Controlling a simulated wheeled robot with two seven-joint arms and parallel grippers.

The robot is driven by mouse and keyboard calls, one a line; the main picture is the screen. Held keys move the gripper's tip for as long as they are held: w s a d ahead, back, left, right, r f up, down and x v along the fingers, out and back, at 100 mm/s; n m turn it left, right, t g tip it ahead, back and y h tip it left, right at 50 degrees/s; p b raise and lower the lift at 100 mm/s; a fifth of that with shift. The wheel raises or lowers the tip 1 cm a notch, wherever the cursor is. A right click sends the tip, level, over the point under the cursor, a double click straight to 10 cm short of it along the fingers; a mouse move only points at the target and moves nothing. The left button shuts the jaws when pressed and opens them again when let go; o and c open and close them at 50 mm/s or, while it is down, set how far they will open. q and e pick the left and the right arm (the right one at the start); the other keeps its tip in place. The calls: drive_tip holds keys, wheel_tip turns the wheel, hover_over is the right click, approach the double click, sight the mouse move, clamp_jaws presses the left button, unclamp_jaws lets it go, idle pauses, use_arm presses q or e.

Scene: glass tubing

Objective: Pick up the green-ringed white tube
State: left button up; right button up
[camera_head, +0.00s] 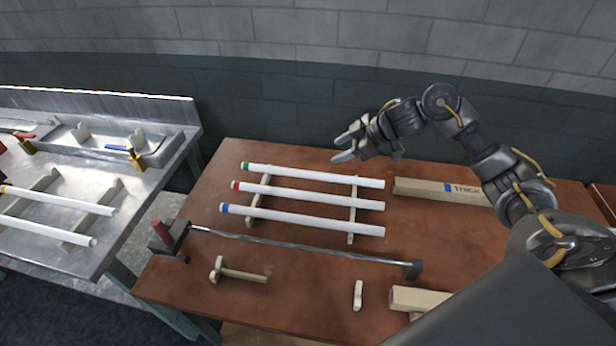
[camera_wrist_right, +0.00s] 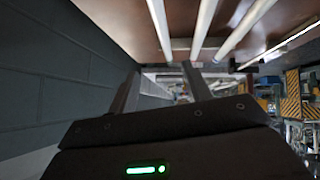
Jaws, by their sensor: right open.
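The green-ringed white tube (camera_head: 315,176) lies at the back of three white tubes on a low wooden rack (camera_head: 352,210). Its green ring is at its left end. My right gripper (camera_head: 339,149) is open and empty, above and behind this tube, apart from it, with its fingers pointing left. In the right wrist view the two fingers (camera_wrist_right: 160,88) stand apart with nothing between them. The tube nearest the wall (camera_wrist_right: 160,28) shows at the top there, its ring not visible. My left gripper is not in view.
A red-ringed tube (camera_head: 310,195) and a blue-ringed tube (camera_head: 300,219) lie in front on the same rack. A box marked THICK (camera_head: 425,189) is to the right. A long metal rod (camera_head: 310,246) crosses the front. A metal bench (camera_head: 100,180) with more tubes stands left.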

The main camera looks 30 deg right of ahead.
sight(313, 173)
drive_tip(key=w+a+f, duration=0.1)
drive_tip(key=f, duration=0.1)
drive_tip(key=w+a+f+b, duration=0.1)
drive_tip(key=f, duration=0.2)
drive_tip(key=w+a+f+b, duration=0.1)
drive_tip(key=f, duration=0.1)
drive_tip(key=shift+w+f, duration=0.2)
drive_tip(key=shift+f, duration=0.15)
drive_tip(key=shift+s+f+p+x, duration=0.1)
drive_tip(key=shift+f+p+x, duration=0.05)
drive_tip(key=shift+x, duration=1.25)
drive_tip(key=shift+s+f+p+x, duration=0.15)
drive_tip(key=shift+x, duration=1.25)
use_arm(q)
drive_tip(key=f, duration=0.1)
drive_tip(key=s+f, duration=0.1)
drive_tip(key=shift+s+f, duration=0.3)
use_arm(e)
drive_tip(key=shift+d, duration=0.2)
drive_tip(key=shift+c, duration=0.4)
clamp_jaws()
